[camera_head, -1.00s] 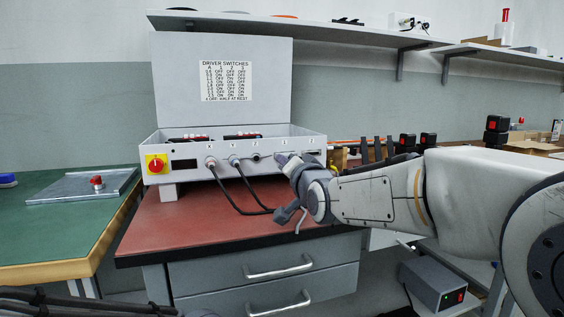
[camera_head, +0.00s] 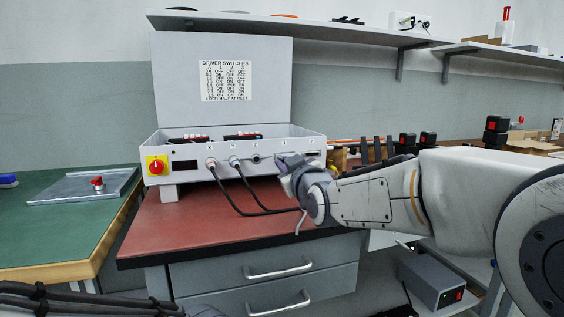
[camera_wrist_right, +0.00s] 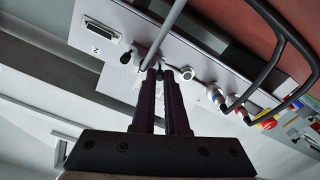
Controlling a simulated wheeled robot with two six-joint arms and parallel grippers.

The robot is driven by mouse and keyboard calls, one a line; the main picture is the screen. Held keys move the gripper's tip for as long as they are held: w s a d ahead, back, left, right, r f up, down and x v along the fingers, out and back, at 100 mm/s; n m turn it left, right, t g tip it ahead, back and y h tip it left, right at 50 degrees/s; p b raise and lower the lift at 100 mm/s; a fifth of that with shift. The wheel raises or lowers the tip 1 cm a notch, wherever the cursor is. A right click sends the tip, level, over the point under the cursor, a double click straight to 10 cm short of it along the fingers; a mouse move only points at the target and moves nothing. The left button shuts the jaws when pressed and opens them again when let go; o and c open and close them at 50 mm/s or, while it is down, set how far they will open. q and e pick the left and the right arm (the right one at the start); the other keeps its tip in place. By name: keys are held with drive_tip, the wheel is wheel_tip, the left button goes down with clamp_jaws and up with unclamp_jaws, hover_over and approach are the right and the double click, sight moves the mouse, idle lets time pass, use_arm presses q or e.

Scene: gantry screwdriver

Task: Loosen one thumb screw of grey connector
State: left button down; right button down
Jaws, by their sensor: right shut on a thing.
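The grey connector (camera_wrist_right: 143,66) sits at the front panel of the controller box (camera_head: 240,172), with its grey cable (camera_wrist_right: 168,36) crossing the right wrist view. It is mostly hidden behind my right gripper in the head view. One thumb screw (camera_wrist_right: 125,58) with a dark end shows beside the cable, clear of the fingers. My right gripper (camera_wrist_right: 160,74) is shut at the connector's other side, on what looks like the other thumb screw; the fingertips largely hide it. In the head view my right gripper (camera_head: 284,163) is against the right part of the panel. My left gripper is not in view.
Two black cables (camera_head: 232,203) loop from round plugs on the panel to the red bench top (camera_head: 185,222). An empty round port (camera_wrist_right: 187,73) is close to the fingers, and a flat socket (camera_wrist_right: 97,32) lies further along. A red-yellow switch (camera_head: 157,165) is at left.

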drive_tip(key=n, duration=0.5)
drive_tip(key=shift+n+p, duration=0.3)
drive_tip(key=shift+p, duration=0.05)
drive_tip(key=n, duration=0.4)
drive_tip(key=shift+n, duration=0.3)
drive_tip(key=c, duration=1.2)
unclamp_jaws()
drive_tip(key=shift+o, duration=0.2)
